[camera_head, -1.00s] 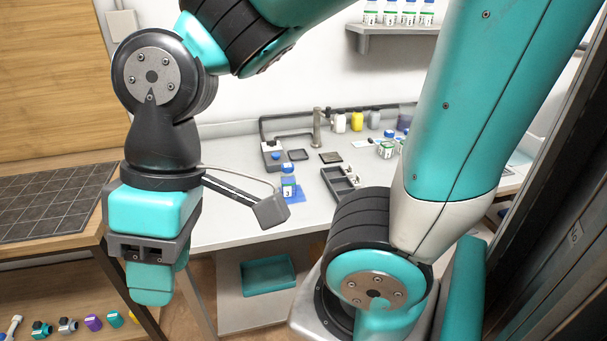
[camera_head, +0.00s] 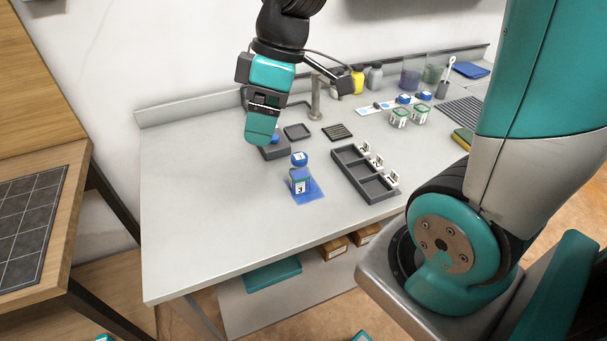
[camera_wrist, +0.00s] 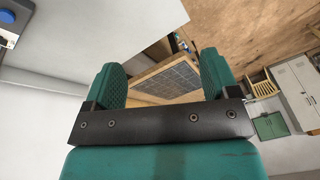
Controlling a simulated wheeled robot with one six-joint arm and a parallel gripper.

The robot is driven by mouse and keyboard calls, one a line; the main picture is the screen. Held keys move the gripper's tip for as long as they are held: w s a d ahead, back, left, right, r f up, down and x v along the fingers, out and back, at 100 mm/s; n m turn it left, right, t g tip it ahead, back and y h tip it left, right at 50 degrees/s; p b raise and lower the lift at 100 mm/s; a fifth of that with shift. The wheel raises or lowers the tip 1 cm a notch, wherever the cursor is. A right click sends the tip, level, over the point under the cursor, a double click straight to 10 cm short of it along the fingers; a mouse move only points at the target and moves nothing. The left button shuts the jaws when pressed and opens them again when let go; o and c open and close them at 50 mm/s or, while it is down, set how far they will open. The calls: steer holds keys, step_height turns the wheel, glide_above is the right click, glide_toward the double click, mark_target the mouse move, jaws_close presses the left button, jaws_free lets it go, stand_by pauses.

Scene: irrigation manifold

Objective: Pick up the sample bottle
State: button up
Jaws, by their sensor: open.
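A small clear bottle (camera_head: 300,181) with a blue cap and a white label reading 3 stands upright on a blue square pad (camera_head: 314,192) on the grey-white table. I take it as the sample bottle. My gripper (camera_head: 262,128) is above the table, to the left of the bottle and higher, apart from it. In the wrist view my gripper (camera_wrist: 162,78) has its two green fingers spread with nothing between them. The bottle cannot be made out in the wrist view.
A dark compartment tray (camera_head: 365,172) with numbered tags lies right of the bottle. Two green-marked jars (camera_head: 399,118) stand farther right. The table (camera_head: 205,215) is clear at left and front.

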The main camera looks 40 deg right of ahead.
steer(key=w+d+f+n, duration=0.1)
steer(key=w+d+f, duration=0.15)
steer(key=d, duration=0.35)
steer(key=w+d+f+n, duration=0.1)
steer(key=w+d+f, duration=0.1)
steer(key=w+d, duration=0.25)
steer(key=n+b, duration=0.1)
steer(key=n, duration=0.1)
glide_toward(304, 155)
steer(key=shift+h, duration=0.3)
steer(key=p+x, duration=0.1)
steer(key=x, duration=0.3)
steer(key=p+x, duration=0.1)
steer(key=x, duration=0.1)
steer(key=shift+s+a+f+p, duration=0.15)
steer(key=shift+s+f+p, duration=0.1)
steer(key=shift+f+p, duration=0.1)
steer(key=p+x, duration=0.1)
steer(key=x, duration=0.1)
steer(key=p+x, duration=0.1)
steer(key=x, duration=0.2)
steer(key=shift+w+a, duration=0.2)
steer(key=shift+w+a+f+t, duration=0.15)
steer(key=shift+f+t, duration=0.15)
steer(key=shift+f, duration=0.3)
steer(key=c, duration=1.1)
